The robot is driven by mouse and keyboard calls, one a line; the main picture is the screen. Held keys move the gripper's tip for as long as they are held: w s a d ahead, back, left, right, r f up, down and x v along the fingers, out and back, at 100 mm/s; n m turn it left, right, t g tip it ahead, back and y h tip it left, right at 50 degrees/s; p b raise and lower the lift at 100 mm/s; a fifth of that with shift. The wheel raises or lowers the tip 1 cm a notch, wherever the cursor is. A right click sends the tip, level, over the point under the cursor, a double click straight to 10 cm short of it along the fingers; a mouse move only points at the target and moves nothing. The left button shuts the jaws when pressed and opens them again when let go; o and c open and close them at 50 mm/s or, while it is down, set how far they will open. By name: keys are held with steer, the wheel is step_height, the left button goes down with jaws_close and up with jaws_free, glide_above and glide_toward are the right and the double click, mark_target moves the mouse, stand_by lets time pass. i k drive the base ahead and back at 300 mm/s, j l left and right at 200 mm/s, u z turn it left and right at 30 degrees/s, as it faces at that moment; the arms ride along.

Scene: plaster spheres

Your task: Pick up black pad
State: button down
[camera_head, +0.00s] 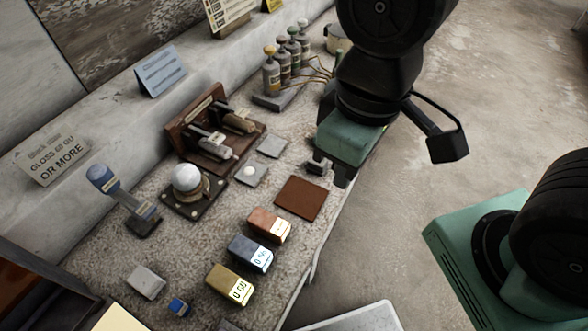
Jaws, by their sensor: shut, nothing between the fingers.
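My gripper (331,172) hangs from the top over the right edge of the worktop, its dark fingers pointing down. The fingers are shut and empty, just above and right of a flat maroon-brown square pad (301,198). No pad in view is plainly black. Two smaller grey square pads (272,146) lie to the left of the gripper. A dark blue-grey labelled block (250,253) stands in a row between a reddish-brown block (269,225) and a yellow block (229,284). Which of these is the black pad, I cannot tell.
A white sphere (186,177) sits on a dark square base. Several bottles (288,58) stand at the back. A blue-headed tool (104,180) stands at left. Open floor (480,90) lies right of the worktop.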

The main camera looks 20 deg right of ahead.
mark_target(320, 169)
steer(key=u, duration=1.6)
steer(key=z, duration=1.6)
steer(key=i+l+u, duration=0.1)
steer(key=l+u, duration=0.2)
steer(key=l, duration=0.2)
